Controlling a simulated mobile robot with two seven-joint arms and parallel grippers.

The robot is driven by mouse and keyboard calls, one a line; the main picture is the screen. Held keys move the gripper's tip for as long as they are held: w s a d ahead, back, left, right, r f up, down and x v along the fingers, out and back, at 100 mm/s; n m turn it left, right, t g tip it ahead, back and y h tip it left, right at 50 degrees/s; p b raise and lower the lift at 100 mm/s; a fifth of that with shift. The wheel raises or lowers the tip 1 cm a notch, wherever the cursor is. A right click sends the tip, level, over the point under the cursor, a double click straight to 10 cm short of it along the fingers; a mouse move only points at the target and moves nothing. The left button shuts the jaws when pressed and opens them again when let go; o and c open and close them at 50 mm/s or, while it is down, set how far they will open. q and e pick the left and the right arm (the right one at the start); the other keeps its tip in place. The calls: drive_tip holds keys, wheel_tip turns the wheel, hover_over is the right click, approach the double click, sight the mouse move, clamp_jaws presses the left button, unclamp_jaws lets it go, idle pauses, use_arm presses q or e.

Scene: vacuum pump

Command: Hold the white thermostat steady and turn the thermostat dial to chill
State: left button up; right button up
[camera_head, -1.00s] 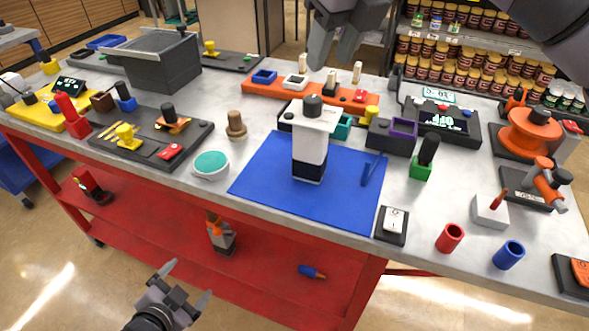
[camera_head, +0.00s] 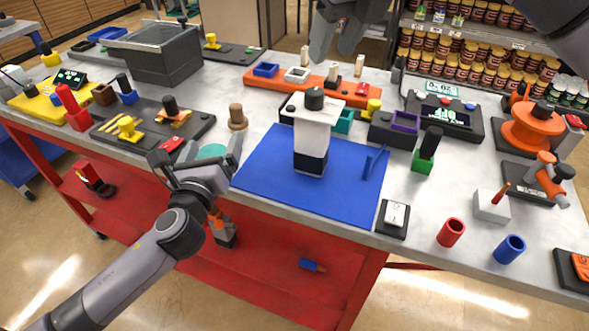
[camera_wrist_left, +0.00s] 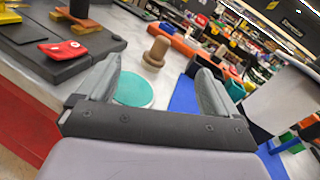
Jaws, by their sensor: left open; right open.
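The white thermostat, which I take to be the tall white body (camera_head: 311,146) with a black lower band, stands upright on a blue mat (camera_head: 262,172). A black dial (camera_head: 314,99) sits on its top; I cannot read its setting. In the left wrist view a large white body (camera_wrist_left: 284,100) at the right edge appears to be the thermostat. My left gripper (camera_head: 198,152) is open and empty at the table's front edge, left of the mat. Its fingers also show in the wrist view (camera_wrist_left: 157,72). My right gripper (camera_head: 337,46) is open and empty, high behind the thermostat.
A round teal-topped piece (camera_wrist_left: 134,89) lies under and beyond my left fingers, with a brown peg (camera_head: 237,117) behind it. The blue mat's front is mostly clear.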

sight(308, 146)
use_arm(q)
drive_tip(key=s+d+m+h, duration=0.1)
drive_tip(key=s+d+m, duration=0.1)
drive_tip(key=d, duration=0.3)
drive_tip(key=s+d+r+m+h, duration=0.1)
drive_tip(key=s+d+m+h, duration=0.1)
drive_tip(key=d, duration=0.3)
drive_tip(key=s+d+m+h, duration=0.2)
drive_tip(key=d, duration=0.4)
drive_tip(key=shift+s+d+r+m+g, duration=0.1)
drive_tip(key=shift+r+m+g, duration=0.15)
drive_tip(key=shift+m+g, duration=0.05)
drive_tip(key=shift+x, duration=3.4)
drive_tip(key=shift+d, duration=0.1)
drive_tip(key=shift+c, duration=0.3)
